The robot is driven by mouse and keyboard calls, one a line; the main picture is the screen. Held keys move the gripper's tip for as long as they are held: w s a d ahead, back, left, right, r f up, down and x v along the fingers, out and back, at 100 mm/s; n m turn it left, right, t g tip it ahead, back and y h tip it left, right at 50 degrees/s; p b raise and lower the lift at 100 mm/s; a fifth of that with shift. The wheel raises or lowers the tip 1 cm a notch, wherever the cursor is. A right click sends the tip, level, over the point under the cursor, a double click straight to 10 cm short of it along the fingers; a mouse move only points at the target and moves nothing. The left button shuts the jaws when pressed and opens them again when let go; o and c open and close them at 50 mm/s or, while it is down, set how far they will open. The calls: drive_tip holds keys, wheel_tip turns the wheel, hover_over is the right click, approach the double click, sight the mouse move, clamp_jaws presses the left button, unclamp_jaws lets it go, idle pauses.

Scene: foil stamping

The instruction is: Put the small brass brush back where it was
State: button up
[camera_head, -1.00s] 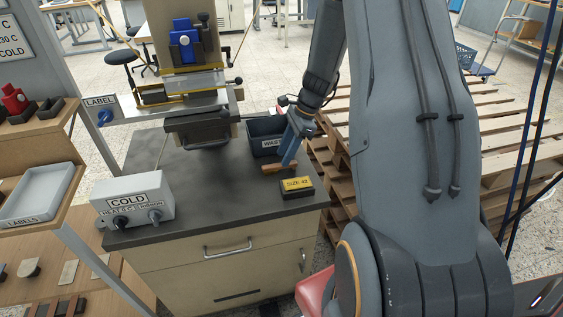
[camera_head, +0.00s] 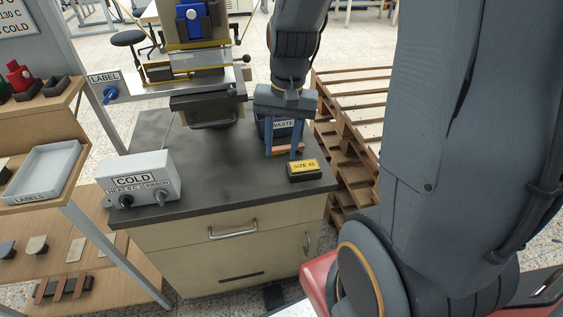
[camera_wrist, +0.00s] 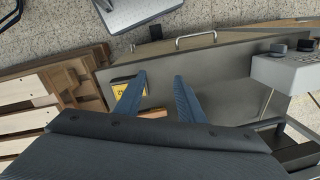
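The small brush, of which an orange-brown wooden part (camera_head: 286,149) shows, lies on the dark top of the cabinet (camera_head: 222,173), just behind the SIZE 42 block (camera_head: 305,170). Bristles cannot be made out. My gripper (camera_head: 281,155) points down over the brush with its two blue fingers spread. In the wrist view the fingers (camera_wrist: 161,75) are wide apart and hold nothing. The brush (camera_wrist: 153,113) shows there between them, partly hidden by the left finger and the palm edge. Whether a finger touches it I cannot tell.
The dark WASTE bin (camera_head: 262,128) stands behind my gripper. The stamping press (camera_head: 205,100) is at the back left and the COLD control box (camera_head: 145,180) at the front left. The middle of the top is clear. Wooden pallets (camera_head: 350,100) are right of the cabinet.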

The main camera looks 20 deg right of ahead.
drive_tip(key=s+a+n+h, duration=0.1)
drive_tip(key=s+a+n, duration=0.2)
drive_tip(key=s+n, duration=0.3)
drive_tip(key=shift+s+t, duration=0.2)
drive_tip(key=shift+t, duration=0.1)
drive_tip(key=shift+a+r, duration=0.1)
idle(0.8)
